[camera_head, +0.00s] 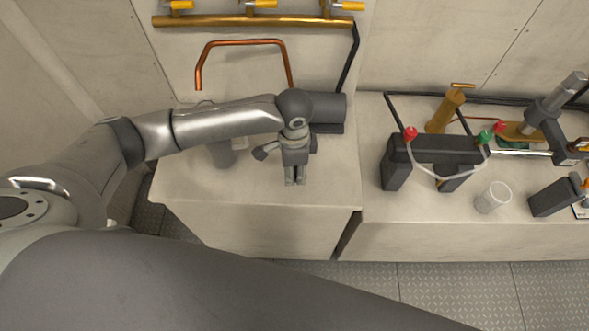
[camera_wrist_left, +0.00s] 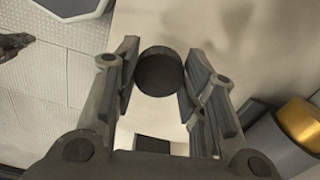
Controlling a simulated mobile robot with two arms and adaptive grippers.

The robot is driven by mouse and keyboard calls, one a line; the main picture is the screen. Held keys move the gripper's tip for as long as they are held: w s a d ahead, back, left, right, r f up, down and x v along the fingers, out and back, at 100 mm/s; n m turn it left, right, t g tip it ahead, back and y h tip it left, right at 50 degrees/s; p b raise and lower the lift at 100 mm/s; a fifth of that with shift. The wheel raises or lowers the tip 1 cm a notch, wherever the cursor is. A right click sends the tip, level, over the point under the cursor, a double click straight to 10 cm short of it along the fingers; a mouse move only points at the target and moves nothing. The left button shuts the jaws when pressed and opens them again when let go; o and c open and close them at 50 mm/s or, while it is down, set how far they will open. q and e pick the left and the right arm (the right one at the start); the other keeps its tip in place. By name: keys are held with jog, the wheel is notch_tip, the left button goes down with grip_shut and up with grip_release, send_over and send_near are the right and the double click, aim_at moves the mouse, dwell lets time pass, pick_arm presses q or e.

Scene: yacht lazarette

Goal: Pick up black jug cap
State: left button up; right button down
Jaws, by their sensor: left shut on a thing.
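The black jug cap (camera_wrist_left: 160,72) is a small dark round disc in the left wrist view. It sits between the fingertips of my left gripper (camera_wrist_left: 158,84), which is shut on it. In the head view my left gripper (camera_head: 295,181) points down over the front part of the left bench top (camera_head: 335,185). The cap itself cannot be made out there. Whether it touches the bench or is clear of it, I cannot tell. My right gripper is not identifiable in either view.
A dark grey cylinder (camera_head: 328,106) lies behind my gripper, and a grey container (camera_head: 221,153) stands left of it, partly behind my arm. A copper pipe (camera_head: 242,42) runs along the wall. The right bench holds a black battery-like unit (camera_head: 432,150) and a white cup (camera_head: 493,198).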

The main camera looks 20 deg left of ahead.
pick_arm(q)
jog(key=s+d+r+b, duration=0.2)
jog(key=s+r, duration=0.6)
jog(key=s, duration=0.4)
jog(key=shift+d, duration=0.4)
jog(key=shift+r, duration=0.1)
